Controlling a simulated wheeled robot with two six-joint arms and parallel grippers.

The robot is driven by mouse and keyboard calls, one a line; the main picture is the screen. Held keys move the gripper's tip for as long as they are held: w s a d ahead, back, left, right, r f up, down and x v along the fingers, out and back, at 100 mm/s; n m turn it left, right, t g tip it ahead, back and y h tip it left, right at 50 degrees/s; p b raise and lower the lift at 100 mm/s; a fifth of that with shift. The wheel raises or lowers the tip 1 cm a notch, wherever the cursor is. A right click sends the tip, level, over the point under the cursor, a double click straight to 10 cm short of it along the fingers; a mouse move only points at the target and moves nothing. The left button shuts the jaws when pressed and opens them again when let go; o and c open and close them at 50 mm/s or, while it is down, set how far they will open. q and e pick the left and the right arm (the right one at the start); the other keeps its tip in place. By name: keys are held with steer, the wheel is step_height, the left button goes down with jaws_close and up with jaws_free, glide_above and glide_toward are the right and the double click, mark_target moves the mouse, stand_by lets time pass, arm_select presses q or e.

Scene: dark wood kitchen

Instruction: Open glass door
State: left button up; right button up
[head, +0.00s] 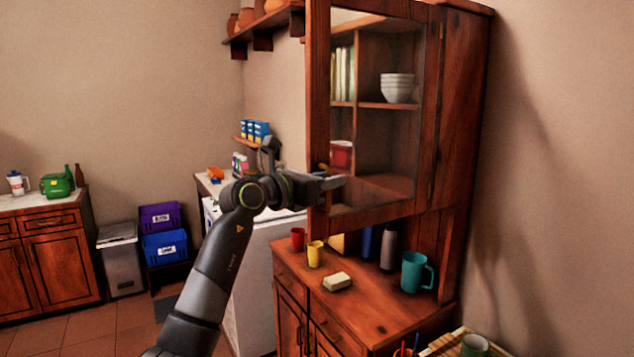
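The glass door (372,120) of the wooden wall cabinet has a dark reddish wood frame (319,90) around a clear pane. It looks shut or nearly so; I cannot tell if there is a gap at its edge. My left arm comes up from the bottom, and my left gripper (328,183) is at the lower left of the door, in front of its left frame. A small light-coloured piece, perhaps the handle (322,168), shows just above the fingers. Whether the fingers touch or grip it is unclear. My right gripper is not in view.
Behind the glass are white bowls (398,88), books (343,74) and a red container (341,155). Below, the counter (365,309) holds red and yellow cups (315,254), a pale block (337,282), a grey bottle (388,246) and a teal mug (412,272). Open floor lies to the left.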

arm_select(q)
steer(key=b+v, duration=0.6)
steer(key=v, duration=1.1)
steer(key=shift+r, duration=0.1)
